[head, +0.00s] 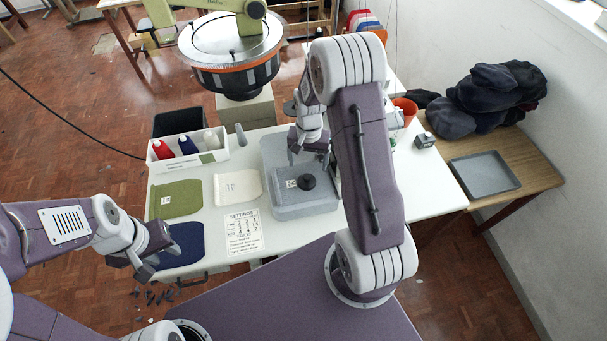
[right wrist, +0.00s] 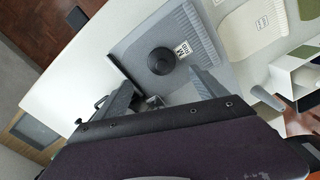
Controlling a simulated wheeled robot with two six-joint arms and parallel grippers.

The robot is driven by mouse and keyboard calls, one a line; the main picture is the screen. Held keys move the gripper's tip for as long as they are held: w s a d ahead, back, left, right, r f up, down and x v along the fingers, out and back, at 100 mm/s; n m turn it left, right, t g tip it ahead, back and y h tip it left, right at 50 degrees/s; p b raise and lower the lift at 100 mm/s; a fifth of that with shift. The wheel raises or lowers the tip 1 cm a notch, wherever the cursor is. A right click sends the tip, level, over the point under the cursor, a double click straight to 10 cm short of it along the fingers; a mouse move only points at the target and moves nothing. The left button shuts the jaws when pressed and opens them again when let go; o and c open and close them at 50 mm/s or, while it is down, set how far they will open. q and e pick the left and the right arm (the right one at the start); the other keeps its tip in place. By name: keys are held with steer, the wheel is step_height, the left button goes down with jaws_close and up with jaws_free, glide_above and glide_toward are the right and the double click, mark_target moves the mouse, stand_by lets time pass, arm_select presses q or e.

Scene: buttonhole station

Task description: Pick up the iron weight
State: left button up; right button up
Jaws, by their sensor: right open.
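The iron weight (head: 307,182) is a round black disc with a small raised centre. It lies on a grey piece with a white label inside the grey tray (head: 322,209), and it also shows in the right wrist view (right wrist: 161,61). My right gripper (head: 309,160) is open and empty above the tray. Its two fingers stand apart, short of the weight in the right wrist view (right wrist: 163,92). My left gripper (head: 160,263) looks open and empty at the table's front left, over the dark blue cloth (head: 185,245).
A green cloth (head: 176,199), a cream cloth (head: 237,188) and a settings sheet (head: 242,232) lie left of the tray. A white box (head: 212,157) holds thread spools behind them. A round machine (head: 232,60) stands at the back. A small empty grey tray (head: 484,175) lies at the right.

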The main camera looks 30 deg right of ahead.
mark_target(307, 176)
step_height(307, 176, down, 2)
steer(key=shift+a+f, duration=0.15)
steer(key=shift+f, duration=0.1)
steer(key=shift+w+f+p, duration=0.2)
steer(key=shift+w+f, duration=0.1)
steer(key=shift+f, duration=0.25)
steer(key=shift+w+f+p, duration=0.15)
steer(key=shift+w+f, duration=0.15)
steer(key=shift+f, duration=0.2)
steer(key=shift+s+f+p, duration=0.35)
steer(key=shift+f, duration=0.25)
steer(key=shift+s+f+p, duration=0.3)
steer(key=shift+f, duration=0.3)
step_height(307, 176, down, 2)
steer(key=shift+w+f, duration=0.3)
steer(key=shift+w, duration=0.1)
steer(key=shift+s, duration=0.2)
steer(key=c, duration=1.8)
arm_select(q)
steer(key=shift+w+r, duration=0.45)
steer(key=shift+r, duration=0.35)
arm_select(e)
steer(key=shift+w, duration=0.1)
